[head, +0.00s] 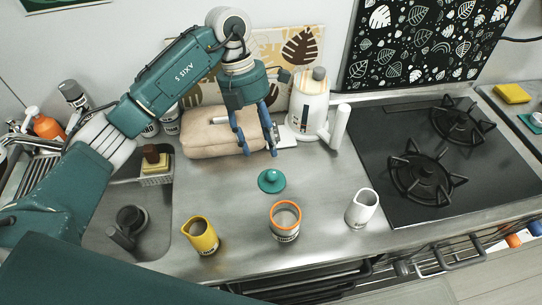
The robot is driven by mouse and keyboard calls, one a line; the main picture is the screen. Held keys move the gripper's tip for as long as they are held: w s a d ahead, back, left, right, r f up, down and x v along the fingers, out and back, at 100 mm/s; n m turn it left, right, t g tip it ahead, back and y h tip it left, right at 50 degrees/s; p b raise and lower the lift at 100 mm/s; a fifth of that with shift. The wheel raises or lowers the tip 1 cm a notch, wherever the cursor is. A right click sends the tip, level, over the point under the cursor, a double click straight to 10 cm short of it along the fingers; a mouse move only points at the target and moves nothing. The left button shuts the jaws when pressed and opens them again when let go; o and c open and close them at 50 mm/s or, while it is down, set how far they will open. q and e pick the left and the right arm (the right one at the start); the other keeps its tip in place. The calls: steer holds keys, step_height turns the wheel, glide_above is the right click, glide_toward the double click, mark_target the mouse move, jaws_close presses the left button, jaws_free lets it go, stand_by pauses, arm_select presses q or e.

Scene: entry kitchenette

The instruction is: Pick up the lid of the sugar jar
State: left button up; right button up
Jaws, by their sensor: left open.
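A round teal lid (271,182) with a knob on top lies on the steel counter (330,185). In front of it stands an open jar (285,224) with an orange rim and a dark label; I cannot read the label. My left gripper (260,152) reaches in from the upper left and points down, with its blue fingers apart and empty. In the picture it is just above and behind the lid, not touching it. My right gripper is not in view.
A yellow pitcher (201,236) stands left of the jar and a white pitcher (361,208) right of it. A beige bread-like block (205,140) and a white kettle (309,108) stand behind. The black stove (400,215) is right, the sink (150,250) left.

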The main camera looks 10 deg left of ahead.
arm_select(q)
steer(key=p, duration=0.2)
glide_above(270, 172)
steer(key=a, duration=0.1)
steer(key=f, duration=0.4)
steer(key=shift+w+a+f, duration=0.15)
steer(key=shift+w+f, duration=0.1)
steer(key=shift+f, duration=0.05)
steer(key=x, duration=0.1)
steer(key=p+x, duration=0.1)
steer(key=x, duration=0.1)
steer(key=p+x, duration=0.1)
steer(key=x, duration=0.1)
steer(key=shift+w, duration=0.3)
steer(key=shift+f, duration=0.45)
jaws_close()
